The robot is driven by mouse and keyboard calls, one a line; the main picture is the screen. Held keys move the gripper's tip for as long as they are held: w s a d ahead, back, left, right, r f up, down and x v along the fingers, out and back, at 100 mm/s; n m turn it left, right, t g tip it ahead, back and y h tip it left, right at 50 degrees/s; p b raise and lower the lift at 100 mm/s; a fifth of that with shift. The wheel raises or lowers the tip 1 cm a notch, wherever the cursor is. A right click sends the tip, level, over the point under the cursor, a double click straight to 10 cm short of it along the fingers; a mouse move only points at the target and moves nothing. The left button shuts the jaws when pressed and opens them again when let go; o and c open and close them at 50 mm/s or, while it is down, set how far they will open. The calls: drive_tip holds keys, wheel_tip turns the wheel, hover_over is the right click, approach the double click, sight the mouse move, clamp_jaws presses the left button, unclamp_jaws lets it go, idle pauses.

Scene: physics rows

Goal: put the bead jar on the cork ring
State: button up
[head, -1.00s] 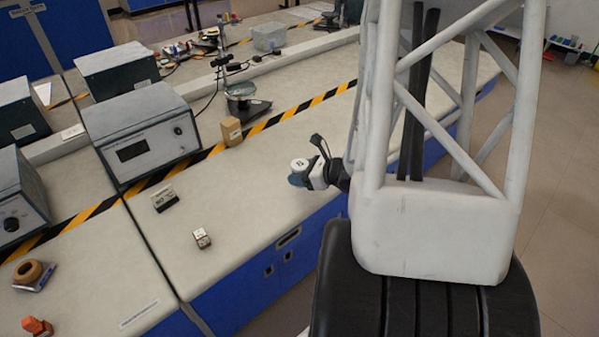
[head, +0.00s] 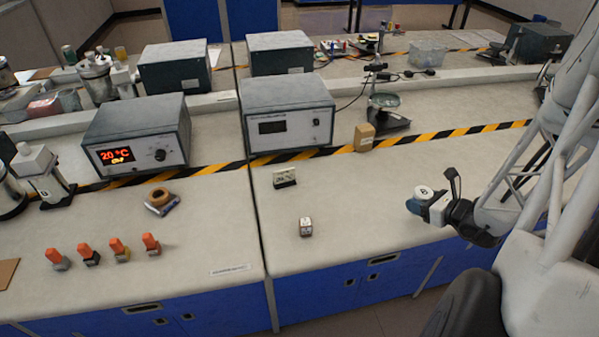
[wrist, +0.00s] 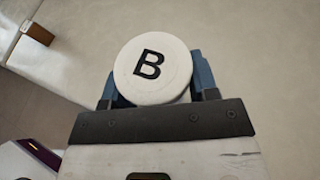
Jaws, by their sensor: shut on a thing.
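The bead jar shows as a round white lid with a black letter B in the wrist view (wrist: 153,70), and as a small white lid in the head view (head: 424,191). My gripper (head: 428,204) is shut on it, with blue fingers on both sides of the lid in the wrist view (wrist: 155,92). The jar's body is mostly hidden below the lid and fingers. The held jar is above the right bench, near its front edge.
Instrument boxes (head: 288,115) line the back behind striped tape.

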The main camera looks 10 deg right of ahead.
drive_tip(key=w+a+r+n+g+y, duration=0.15)
drive_tip(key=w+a, duration=0.35)
drive_tip(key=a, duration=0.5)
drive_tip(key=w+a+n+g+y, duration=0.25)
drive_tip(key=w+a, duration=0.25)
drive_tip(key=a, duration=0.4)
drive_tip(key=w+a+r+n+g+y, duration=0.1)
drive_tip(key=w+a+n+g+y, duration=0.3)
drive_tip(key=a, duration=0.6)
drive_tip(key=s+a+r+n+g, duration=0.1)
drive_tip(key=s+a+n+g, duration=0.1)
drive_tip(key=a, duration=1.5)
drive_tip(key=s+a+r+n+g, duration=0.1)
drive_tip(key=s+a+n+g, duration=0.1)
drive_tip(key=a, duration=1.6)
drive_tip(key=shift+r+n+g, duration=0.3)
drive_tip(key=shift+n+g, duration=0.5)
drive_tip(key=shift+n, duration=0.2)
drive_tip(key=shift+w+a, duration=0.1)
drive_tip(key=w+a+f, duration=0.1)
drive_tip(key=w+a, duration=0.7)
drive_tip(key=w, duration=0.4)
drive_tip(key=shift+w+f, duration=0.2)
drive_tip(key=shift+w, duration=0.15)
drive_tip(key=shift+w+a, duration=0.1)
drive_tip(key=shift+a, duration=0.05)
